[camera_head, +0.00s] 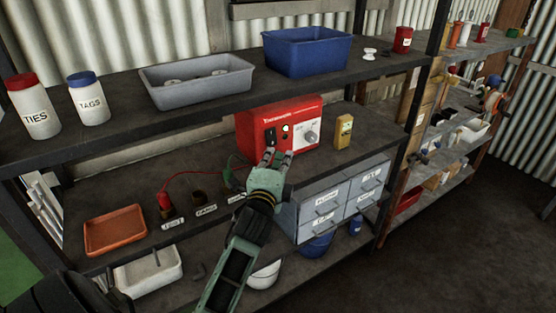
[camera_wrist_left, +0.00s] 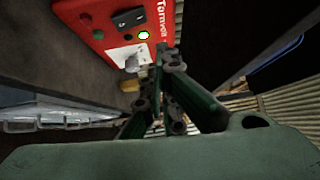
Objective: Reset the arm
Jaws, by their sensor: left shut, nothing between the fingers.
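My left gripper (camera_head: 278,155) is shut and empty. Its fingertips are just in front of the red box (camera_head: 255,118) on the middle shelf, close to its front panel; I cannot tell whether they touch it. The box has a dark switch, a small light and a round dial on a pale plate. In the left wrist view the red box (camera_wrist_left: 95,12) is at the top, with a lit green-white light, and my left gripper's fingers (camera_wrist_left: 165,60) point toward it. My right gripper is not in view.
A yellow device (camera_head: 343,131) stands right of the red box. Grey drawers (camera_head: 325,200) sit below right of my gripper. An orange tray (camera_head: 115,230) and clip leads lie left. The upper shelf holds a grey tray (camera_head: 196,82), blue bin (camera_head: 306,52) and two jars.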

